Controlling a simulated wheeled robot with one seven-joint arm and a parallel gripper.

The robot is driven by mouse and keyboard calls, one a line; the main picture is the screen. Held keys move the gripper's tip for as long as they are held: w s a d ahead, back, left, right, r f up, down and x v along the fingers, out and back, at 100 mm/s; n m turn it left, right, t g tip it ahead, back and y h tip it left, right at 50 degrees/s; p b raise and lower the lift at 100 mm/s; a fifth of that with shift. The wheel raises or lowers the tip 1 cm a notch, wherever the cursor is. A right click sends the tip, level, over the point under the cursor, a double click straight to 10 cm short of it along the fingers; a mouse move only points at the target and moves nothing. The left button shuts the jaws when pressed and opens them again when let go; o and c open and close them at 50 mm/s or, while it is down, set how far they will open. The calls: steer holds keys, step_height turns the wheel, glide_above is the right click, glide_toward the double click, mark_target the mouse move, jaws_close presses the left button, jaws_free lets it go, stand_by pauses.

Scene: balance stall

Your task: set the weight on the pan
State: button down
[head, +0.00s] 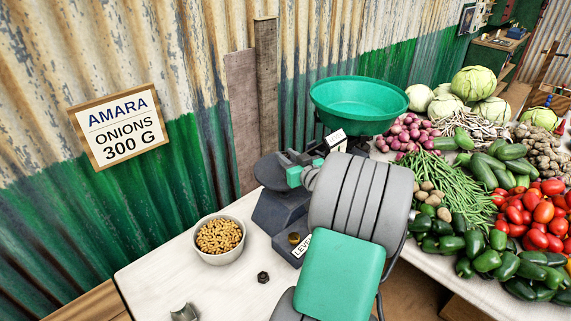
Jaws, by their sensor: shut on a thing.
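The balance has a dark grey base (278,212), a flat dark plate (268,172) on its left and a deep green pan (360,110) on its right. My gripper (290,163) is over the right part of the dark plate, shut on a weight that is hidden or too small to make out. I cannot tell whether that weight touches the plate. A small dark hexagonal weight (263,277) lies on the white table in front of the balance. The green pan looks empty. My forearm hides much of the balance's right side.
A bowl of beige pieces (220,239) stands left of the balance on the white table (165,265). A metal piece (185,312) lies at the front edge. A brass knob (294,238) is on the base. Vegetables (470,190) crowd the right. A sign (119,126) reads "AMARA ONIONS 300 G".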

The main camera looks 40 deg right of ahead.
steer(key=f, duration=0.1)
steer(key=w+f, duration=0.1)
steer(key=f, duration=0.1)
steer(key=shift+d+f+p, duration=0.15)
steer(key=shift+f+p, duration=0.1)
steer(key=shift+p, duration=0.1)
steer(key=shift+f, duration=0.35)
steer(key=shift+f, duration=0.1)
steer(key=shift+f, duration=0.1)
steer(key=c, duration=1.1)
jaws_free()
steer(key=shift+c, duration=0.2)
steer(key=shift+r, duration=0.3)
steer(key=b+v, duration=0.2)
steer(key=v, duration=1)
